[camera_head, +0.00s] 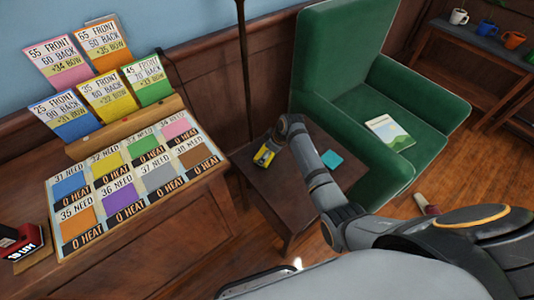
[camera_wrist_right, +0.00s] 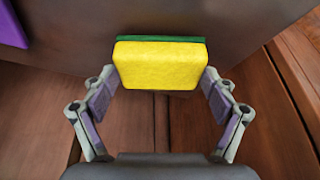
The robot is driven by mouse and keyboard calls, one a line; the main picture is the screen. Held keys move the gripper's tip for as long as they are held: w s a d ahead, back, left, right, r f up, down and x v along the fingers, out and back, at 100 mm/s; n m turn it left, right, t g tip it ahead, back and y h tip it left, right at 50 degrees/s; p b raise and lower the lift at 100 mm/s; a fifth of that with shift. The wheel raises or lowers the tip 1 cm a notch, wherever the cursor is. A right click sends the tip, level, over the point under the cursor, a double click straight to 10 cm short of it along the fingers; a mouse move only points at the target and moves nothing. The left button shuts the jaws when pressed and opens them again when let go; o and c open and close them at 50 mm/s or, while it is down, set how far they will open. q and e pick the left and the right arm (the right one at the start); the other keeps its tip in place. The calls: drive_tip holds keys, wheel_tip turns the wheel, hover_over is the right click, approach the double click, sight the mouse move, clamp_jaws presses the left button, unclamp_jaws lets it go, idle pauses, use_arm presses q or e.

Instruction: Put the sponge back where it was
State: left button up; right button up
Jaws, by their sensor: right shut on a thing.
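A yellow sponge with a green scouring side (camera_wrist_right: 160,65) sits between the fingers of my right gripper (camera_wrist_right: 160,88) in the right wrist view. The fingers press on its left and right ends. In the head view the sponge (camera_head: 265,156) shows at the left edge of the small dark side table, with my right gripper (camera_head: 268,150) at it. I cannot tell whether the sponge touches the table or is held above it. My left gripper is in neither view.
The small side table (camera_head: 284,205) bears a teal square (camera_head: 331,159). A green armchair (camera_head: 350,75) with a booklet (camera_head: 389,132) stands behind it. A wooden desk (camera_head: 150,240) with a card board (camera_head: 140,180) is at the left. A thin dark pole (camera_head: 245,70) rises behind the table.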

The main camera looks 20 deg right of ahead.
drive_tip(key=shift+f, duration=0.15)
drive_tip(key=shift+f, duration=0.1)
drive_tip(key=o, duration=0.9)
drive_tip(key=shift+o, duration=0.2)
drive_tip(key=shift+r, duration=0.2)
drive_tip(key=p+v, duration=0.2)
drive_tip(key=v, duration=0.9)
drive_tip(key=shift+s+r, duration=0.15)
drive_tip(key=shift+r, duration=0.2)
drive_tip(key=shift+d+f, duration=0.1)
drive_tip(key=shift+d, duration=0.05)
